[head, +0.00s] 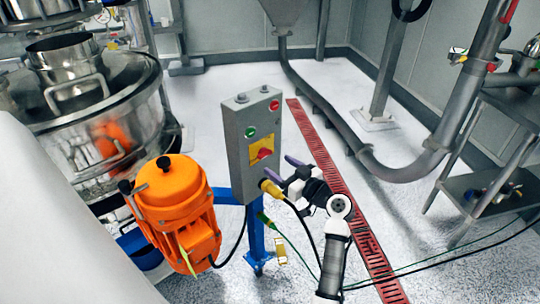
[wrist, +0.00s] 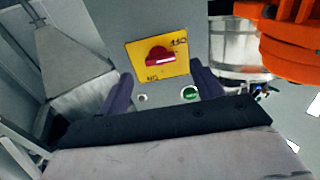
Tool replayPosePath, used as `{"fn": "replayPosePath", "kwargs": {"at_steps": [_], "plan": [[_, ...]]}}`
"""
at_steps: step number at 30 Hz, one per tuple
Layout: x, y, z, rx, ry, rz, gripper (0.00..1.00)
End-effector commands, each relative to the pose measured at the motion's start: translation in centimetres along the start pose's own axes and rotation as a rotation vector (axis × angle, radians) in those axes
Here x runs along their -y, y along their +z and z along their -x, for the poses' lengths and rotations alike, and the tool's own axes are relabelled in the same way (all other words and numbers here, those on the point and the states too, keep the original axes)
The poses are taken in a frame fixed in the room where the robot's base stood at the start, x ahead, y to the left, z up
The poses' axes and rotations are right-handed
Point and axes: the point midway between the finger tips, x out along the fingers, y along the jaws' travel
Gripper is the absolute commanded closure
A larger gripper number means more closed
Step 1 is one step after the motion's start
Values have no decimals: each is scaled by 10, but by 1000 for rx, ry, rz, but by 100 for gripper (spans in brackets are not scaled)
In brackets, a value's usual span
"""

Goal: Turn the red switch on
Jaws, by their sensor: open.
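The red switch (head: 264,154) is a rotary knob on a yellow plate (head: 254,148), on the front of a grey control box (head: 237,150). In the wrist view the red knob (wrist: 160,57) lies roughly crosswise on its yellow plate (wrist: 180,68), whose markings are too small to read surely. My gripper (head: 281,171) is in front of the box, just right of and below the switch in the head view. In the wrist view the purple fingers of my gripper (wrist: 163,85) are spread and empty. The knob shows between and beyond their tips, with no visible contact.
The box carries a green button (head: 250,132) and a red button (head: 274,105). A yellow cable plug (head: 271,188) sits at its lower edge near my gripper. An orange motor (head: 172,205) stands left. A grey pipe (head: 400,172) runs right, beyond a red floor grate (head: 318,160).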

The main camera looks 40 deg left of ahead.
Motion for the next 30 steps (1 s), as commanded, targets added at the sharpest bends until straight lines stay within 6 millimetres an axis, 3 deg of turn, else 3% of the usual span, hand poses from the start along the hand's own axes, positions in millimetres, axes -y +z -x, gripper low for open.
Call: {"fn": "replayPosePath", "kwargs": {"at_steps": [3,9,21,30], "plan": [[0,-3,-24,1,-3,0,34],[0,-1,-47,0,-1,0,34],[0,0,-53,0,1,1,35],[0,0,-53,0,1,1,75]]}}
